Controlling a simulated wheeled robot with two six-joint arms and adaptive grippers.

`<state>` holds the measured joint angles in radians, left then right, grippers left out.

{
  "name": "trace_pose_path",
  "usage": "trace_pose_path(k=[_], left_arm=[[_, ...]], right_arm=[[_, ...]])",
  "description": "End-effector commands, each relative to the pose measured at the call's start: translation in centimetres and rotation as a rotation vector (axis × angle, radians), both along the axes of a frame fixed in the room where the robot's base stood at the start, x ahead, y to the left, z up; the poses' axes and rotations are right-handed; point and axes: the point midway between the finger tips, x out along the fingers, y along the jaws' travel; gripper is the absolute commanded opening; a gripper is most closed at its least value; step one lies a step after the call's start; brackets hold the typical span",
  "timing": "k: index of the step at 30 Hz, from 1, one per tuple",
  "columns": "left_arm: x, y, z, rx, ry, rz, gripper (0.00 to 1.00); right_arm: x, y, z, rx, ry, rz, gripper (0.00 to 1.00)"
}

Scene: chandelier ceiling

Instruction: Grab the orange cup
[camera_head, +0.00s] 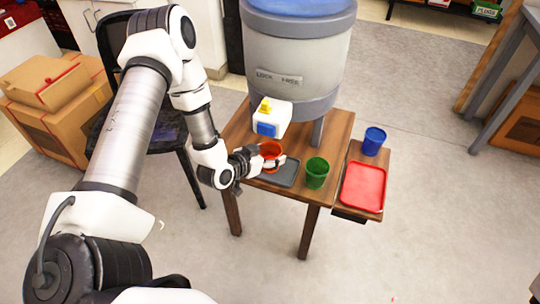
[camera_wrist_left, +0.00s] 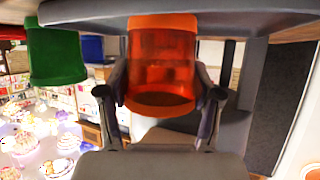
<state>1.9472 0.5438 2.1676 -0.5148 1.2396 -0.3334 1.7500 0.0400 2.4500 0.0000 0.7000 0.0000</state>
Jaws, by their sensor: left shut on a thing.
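The orange cup (camera_head: 270,151) is at the wooden table, by the dark grey tray (camera_head: 283,175) under the dispenser. In the left wrist view the orange cup (camera_wrist_left: 162,70) sits between the two fingers, with one finger against each side. My left gripper (camera_head: 262,163) is shut on the orange cup. The left gripper also shows in the wrist view (camera_wrist_left: 162,98). In the head view the fingers partly cover the cup. My right gripper is not in view.
A green cup (camera_head: 317,172) stands close to the right of the grey tray. A red tray (camera_head: 363,187) and a blue cup (camera_head: 374,141) are on the side shelf. Cardboard boxes (camera_head: 45,105) are at left.

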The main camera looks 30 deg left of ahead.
Motion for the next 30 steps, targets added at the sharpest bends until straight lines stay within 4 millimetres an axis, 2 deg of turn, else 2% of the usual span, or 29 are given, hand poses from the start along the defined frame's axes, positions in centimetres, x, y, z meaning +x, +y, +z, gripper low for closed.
trace_pose_path(k=[8,16,23,30], left_arm=[[0.0,0.0,1.3,0.0,0.0,0.0,0.26],[0.0,0.0,3.8,-0.001,-0.002,0.0,0.26],[-2.7,1.1,3.9,-0.004,0.001,0.004,0.26],[-6.4,2.5,4.4,-0.005,0.003,0.007,0.26]], right_arm=[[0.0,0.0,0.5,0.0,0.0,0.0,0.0],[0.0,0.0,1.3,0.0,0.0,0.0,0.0],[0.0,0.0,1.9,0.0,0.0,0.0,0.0],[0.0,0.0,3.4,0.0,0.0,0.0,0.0]])
